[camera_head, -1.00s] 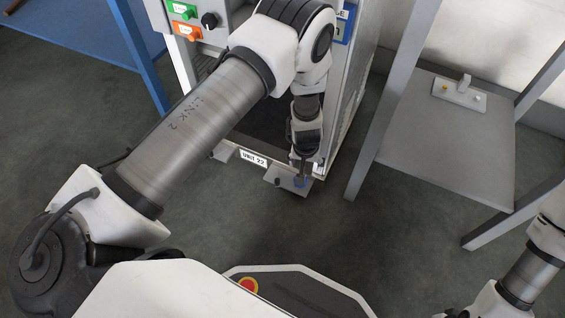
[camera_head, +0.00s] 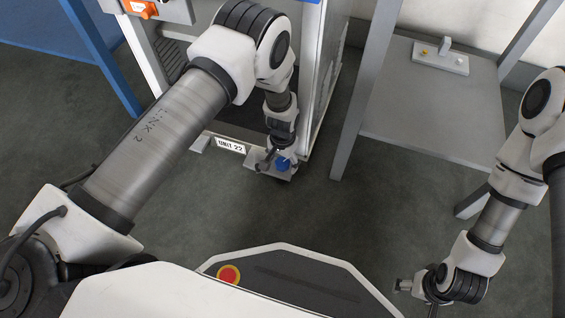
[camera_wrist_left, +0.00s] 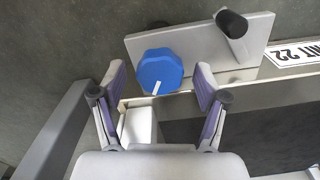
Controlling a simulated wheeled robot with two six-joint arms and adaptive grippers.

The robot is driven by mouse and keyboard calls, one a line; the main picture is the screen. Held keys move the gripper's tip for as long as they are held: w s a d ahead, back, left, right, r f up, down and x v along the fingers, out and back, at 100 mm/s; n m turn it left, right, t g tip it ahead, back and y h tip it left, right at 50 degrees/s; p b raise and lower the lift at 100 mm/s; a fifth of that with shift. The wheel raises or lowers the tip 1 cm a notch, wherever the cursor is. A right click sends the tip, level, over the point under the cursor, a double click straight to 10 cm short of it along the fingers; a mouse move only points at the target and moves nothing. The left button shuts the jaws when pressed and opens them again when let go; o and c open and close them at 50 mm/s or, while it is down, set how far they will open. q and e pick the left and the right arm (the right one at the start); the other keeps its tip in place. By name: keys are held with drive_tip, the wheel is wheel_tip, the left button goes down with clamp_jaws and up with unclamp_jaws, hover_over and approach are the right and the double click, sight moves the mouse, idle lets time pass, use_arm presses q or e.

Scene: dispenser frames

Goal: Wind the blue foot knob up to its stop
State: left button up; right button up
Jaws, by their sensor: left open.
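The blue foot knob (camera_head: 283,164) sits on a grey foot plate (camera_head: 262,171) at the lower front corner of the cabinet labelled UNIT 22. In the left wrist view the knob (camera_wrist_left: 160,70) is faceted, with a short white mark near its lower edge. My left gripper (camera_head: 272,160) is at the knob. In the wrist view the left gripper (camera_wrist_left: 161,80) is open, with one finger on each side of the knob and gaps showing. My right gripper (camera_head: 405,287) is low at the right, away from the cabinet; its fingers are too small to read.
A grey stand (camera_head: 425,120) with a small control box (camera_head: 440,58) is to the right. A blue table leg (camera_head: 92,45) is at the left. Floor in front is clear.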

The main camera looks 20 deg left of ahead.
use_arm(q)
drive_tip(key=shift+r, duration=0.1)
drive_tip(key=c, duration=1.2)
drive_tip(key=shift+o, duration=0.2)
drive_tip(key=shift+n, duration=0.3)
drive_tip(key=n, duration=0.4)
drive_tip(key=shift+n, duration=2.3)
